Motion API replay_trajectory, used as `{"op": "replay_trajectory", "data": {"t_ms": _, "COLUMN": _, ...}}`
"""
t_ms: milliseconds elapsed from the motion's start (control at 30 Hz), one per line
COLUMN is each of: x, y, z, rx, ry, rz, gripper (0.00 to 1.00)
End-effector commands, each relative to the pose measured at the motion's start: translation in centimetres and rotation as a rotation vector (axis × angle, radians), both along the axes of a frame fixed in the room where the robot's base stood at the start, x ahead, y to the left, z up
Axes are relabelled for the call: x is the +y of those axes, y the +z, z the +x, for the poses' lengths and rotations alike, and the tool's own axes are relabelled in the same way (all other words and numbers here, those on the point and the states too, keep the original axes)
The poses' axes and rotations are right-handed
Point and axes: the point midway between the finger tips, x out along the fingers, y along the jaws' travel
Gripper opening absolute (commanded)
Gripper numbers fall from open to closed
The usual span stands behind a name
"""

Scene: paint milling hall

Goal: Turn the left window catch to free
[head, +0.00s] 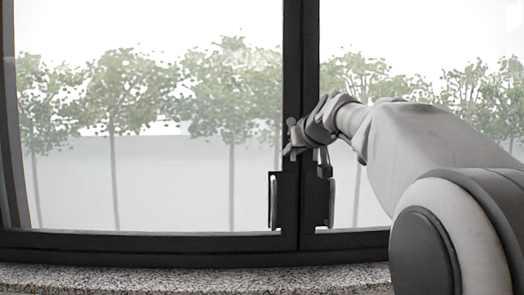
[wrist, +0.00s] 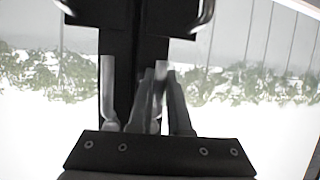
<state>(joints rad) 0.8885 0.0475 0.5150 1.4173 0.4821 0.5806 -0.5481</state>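In the wrist view, which is upside down, my fingers (wrist: 160,76) are a narrow gap apart in front of the post. A pale grey piece shows between them; I cannot tell whether they press on it. Another pale upright piece (wrist: 107,78) stands to their left.
The dark window frame (head: 150,243) and its centre post (head: 300,60) surround large glass panes. A speckled stone sill (head: 180,277) runs below and looks bare. Trees and a pale wall show outside. My arm fills the right side.

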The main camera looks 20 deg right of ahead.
Motion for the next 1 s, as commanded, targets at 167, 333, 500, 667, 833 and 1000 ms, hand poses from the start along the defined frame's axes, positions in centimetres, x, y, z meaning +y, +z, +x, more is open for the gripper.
{"op": "replay_trajectory", "data": {"t_ms": 167, "x": -0.03, "y": 0.00, "z": -0.01, "rx": 0.000, "ry": -0.001, "rz": 0.000, "gripper": 0.00}}
{"op": "replay_trajectory", "data": {"t_ms": 333, "x": -0.03, "y": 0.01, "z": -0.01, "rx": 0.000, "ry": -0.001, "rz": 0.000, "gripper": 0.00}}
{"op": "replay_trajectory", "data": {"t_ms": 500, "x": -0.04, "y": 0.02, "z": 0.00, "rx": -0.001, "ry": -0.001, "rz": 0.000, "gripper": 0.00}}
{"op": "replay_trajectory", "data": {"t_ms": 667, "x": -0.04, "y": 0.02, "z": 0.00, "rx": -0.001, "ry": -0.001, "rz": 0.000, "gripper": 0.00}}
{"op": "replay_trajectory", "data": {"t_ms": 833, "x": -0.04, "y": 0.04, "z": -0.01, "rx": -0.001, "ry": -0.001, "rz": 0.000, "gripper": 0.00}}
{"op": "replay_trajectory", "data": {"t_ms": 1000, "x": -0.04, "y": 0.04, "z": -0.01, "rx": -0.001, "ry": -0.001, "rz": 0.000, "gripper": 0.00}}
